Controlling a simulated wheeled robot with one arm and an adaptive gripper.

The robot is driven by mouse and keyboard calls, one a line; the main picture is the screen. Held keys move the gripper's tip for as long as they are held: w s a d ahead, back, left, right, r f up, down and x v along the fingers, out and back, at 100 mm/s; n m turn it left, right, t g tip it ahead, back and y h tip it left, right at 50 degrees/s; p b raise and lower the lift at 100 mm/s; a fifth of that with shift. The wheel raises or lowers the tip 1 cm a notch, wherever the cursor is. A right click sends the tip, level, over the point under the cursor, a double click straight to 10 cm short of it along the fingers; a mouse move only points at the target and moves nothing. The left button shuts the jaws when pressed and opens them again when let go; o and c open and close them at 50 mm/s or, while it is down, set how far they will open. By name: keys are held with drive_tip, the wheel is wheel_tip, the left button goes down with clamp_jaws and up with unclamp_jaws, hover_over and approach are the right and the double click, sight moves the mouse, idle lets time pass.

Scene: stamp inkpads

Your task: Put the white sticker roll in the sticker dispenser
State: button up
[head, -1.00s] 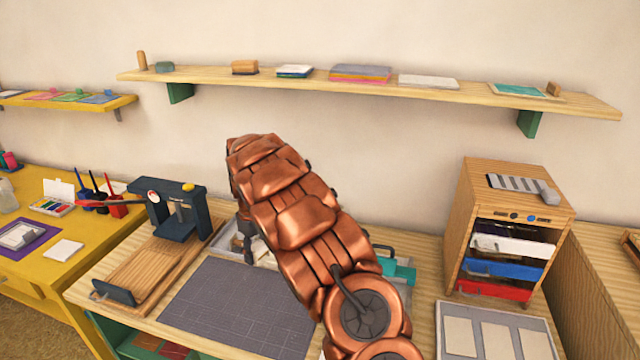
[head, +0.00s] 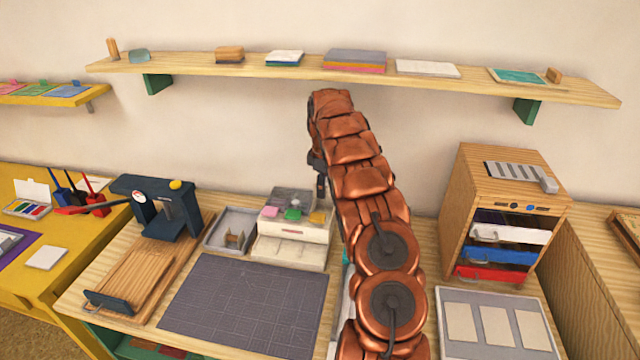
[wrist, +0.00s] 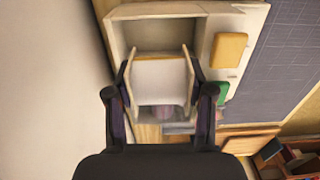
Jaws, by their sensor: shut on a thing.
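In the wrist view my gripper (wrist: 158,62) is shut on a white piece (wrist: 160,82), which looks like the white sticker roll; its full shape is not clear. Beyond the fingertips is a cream box with an open recess (wrist: 116,38), which looks like the sticker dispenser. In the head view this box (head: 290,250) stands behind the dark mat, with pink, green and yellow pads on top. My gripper (head: 320,186) is above the box's right rear side there, mostly hidden by my arm. I cannot tell whether the held piece touches the box.
A grey tray (head: 218,240) sits left of the box, and a dark press (head: 160,210) stands farther left. The dark mat (head: 245,305) is clear. A wooden drawer cabinet (head: 505,200) stands at the right. A wall shelf (head: 200,68) runs above my arm.

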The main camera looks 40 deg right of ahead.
drive_tip(key=shift+f, duration=2.3)
drive_tip(key=shift+f+b, duration=1.15)
drive_tip(key=shift+f, duration=1.65)
drive_tip(key=o, duration=1.2)
drive_tip(key=shift+o, duration=0.2)
drive_tip(key=shift+r, duration=4.5)
